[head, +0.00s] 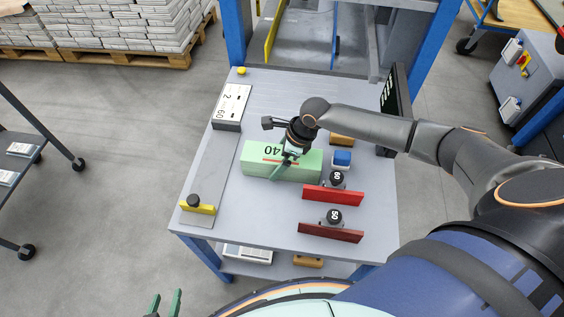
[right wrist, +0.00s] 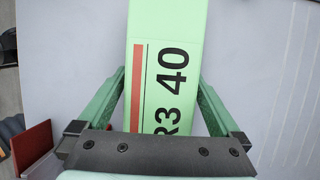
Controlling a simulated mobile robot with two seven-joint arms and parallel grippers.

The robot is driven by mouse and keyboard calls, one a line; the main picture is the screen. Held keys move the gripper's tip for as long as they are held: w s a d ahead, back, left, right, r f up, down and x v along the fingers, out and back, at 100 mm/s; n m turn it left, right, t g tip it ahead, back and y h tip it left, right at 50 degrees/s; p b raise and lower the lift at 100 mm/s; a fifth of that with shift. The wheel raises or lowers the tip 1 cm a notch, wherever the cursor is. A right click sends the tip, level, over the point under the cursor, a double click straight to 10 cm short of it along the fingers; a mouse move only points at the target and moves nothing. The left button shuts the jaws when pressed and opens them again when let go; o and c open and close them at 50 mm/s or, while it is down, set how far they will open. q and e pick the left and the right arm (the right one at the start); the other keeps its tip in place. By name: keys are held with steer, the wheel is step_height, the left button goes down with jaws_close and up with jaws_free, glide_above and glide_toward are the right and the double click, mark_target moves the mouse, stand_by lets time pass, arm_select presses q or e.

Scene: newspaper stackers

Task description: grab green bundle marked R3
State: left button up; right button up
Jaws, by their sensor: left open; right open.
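The green bundle (head: 255,163) lies on the grey table; its top reads "40" upside down beside a red stripe. In the right wrist view the bundle (right wrist: 165,25) shows "R3 40". My right gripper (head: 285,165) is over the bundle. It is open, with one finger along each long side of the bundle and a gap visible at the sides. Part of the bundle is hidden by the gripper. My left gripper (head: 164,303) is open and empty at the bottom left, away from the table.
A dark monitor (head: 391,95) stands at the right edge.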

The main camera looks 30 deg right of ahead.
steer(key=shift+a+f, duration=0.1)
steer(key=shift+f, duration=0.15)
steer(key=shift+c, duration=0.4)
jaws_close()
steer(key=shift+w+r, duration=0.15)
stand_by(0.3)
